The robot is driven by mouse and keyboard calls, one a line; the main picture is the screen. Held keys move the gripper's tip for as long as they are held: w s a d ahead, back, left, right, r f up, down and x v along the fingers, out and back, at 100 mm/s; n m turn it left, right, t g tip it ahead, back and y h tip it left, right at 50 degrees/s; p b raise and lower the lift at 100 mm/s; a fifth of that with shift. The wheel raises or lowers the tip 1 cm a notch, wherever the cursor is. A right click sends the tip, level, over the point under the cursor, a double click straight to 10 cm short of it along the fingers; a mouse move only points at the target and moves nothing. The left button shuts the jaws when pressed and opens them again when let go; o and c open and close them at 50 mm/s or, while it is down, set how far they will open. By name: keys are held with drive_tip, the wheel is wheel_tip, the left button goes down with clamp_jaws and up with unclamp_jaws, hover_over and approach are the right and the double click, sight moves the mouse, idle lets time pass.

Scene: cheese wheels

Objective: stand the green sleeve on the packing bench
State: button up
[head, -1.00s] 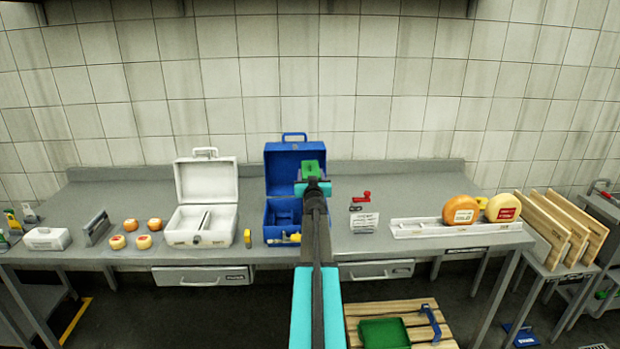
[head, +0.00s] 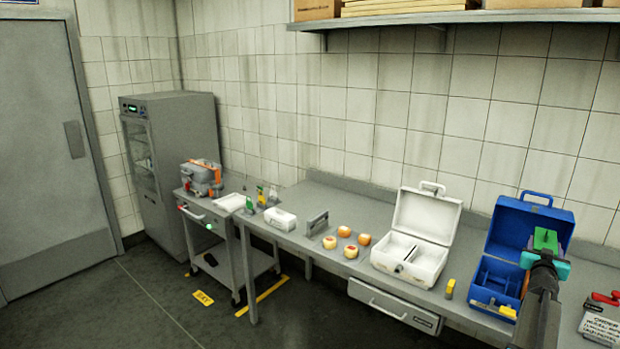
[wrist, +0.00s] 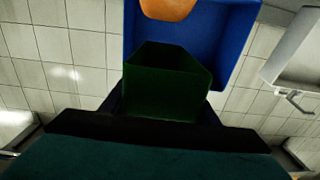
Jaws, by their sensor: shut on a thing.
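The green sleeve (head: 545,239) is held by my gripper (head: 545,261) at the right of the head view. It is raised in front of the open lid of the blue case, above the long grey bench (head: 330,263). In the wrist view the sleeve (wrist: 166,85) is a dark green, open-ended box shape between my fingers. The fingers are mostly dark or hidden there. An orange rounded thing (wrist: 168,8) shows beyond the sleeve, cut off by the top edge; I cannot tell what it is.
The open blue case (head: 522,213) and the open white case (head: 425,222) stand on the bench. Several small cheeses (head: 344,231), a grey upright holder (head: 317,223) and a white box (head: 280,218) stand further left. A trolley (head: 216,233) adjoins the left end. Bare bench lies between these things.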

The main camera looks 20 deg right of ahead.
drive_tip(key=w+a+f+n+t+y+b, duration=0.2)
drive_tip(key=w+a+n+y, duration=0.3)
drive_tip(key=a, duration=0.8)
drive_tip(key=w+a+f+n+t+y+b, duration=0.1)
drive_tip(key=w+a+f+n+t+y, duration=0.2)
drive_tip(key=w+a, duration=0.7)
drive_tip(key=w+a+f+n+t+y+b, duration=0.15)
drive_tip(key=w+a+y, duration=0.3)
drive_tip(key=a, duration=1.15)
drive_tip(key=s+a+f+n+y+b, duration=0.1)
drive_tip(key=a+f+n+y, duration=0.15)
drive_tip(key=a, duration=0.55)
drive_tip(key=a+f+n+y+b, duration=0.1)
drive_tip(key=a+n+y, duration=0.1)
drive_tip(key=a+y, duration=0.35)
drive_tip(key=s+a+f+n+y+b, duration=0.1)
drive_tip(key=a+f+n+y, duration=0.1)
drive_tip(key=a, duration=0.7)
drive_tip(key=s+a+f+n+g+y+b, duration=0.1)
drive_tip(key=s+a+f+n+g+y, duration=0.2)
drive_tip(key=a, duration=0.6)
drive_tip(key=s+a+f+n+g+y+b, duration=0.1)
drive_tip(key=s+a+f+n+g+y, duration=0.1)
drive_tip(key=a, duration=0.8)
drive_tip(key=s+f+g+y, duration=0.1)
drive_tip(key=s+g, duration=0.1)
drive_tip(key=s, duration=0.1)
drive_tip(key=shift+a+n+y, duration=0.15)
drive_tip(key=shift+n+y, duration=0.2)
drive_tip(key=shift+n, duration=0.05)
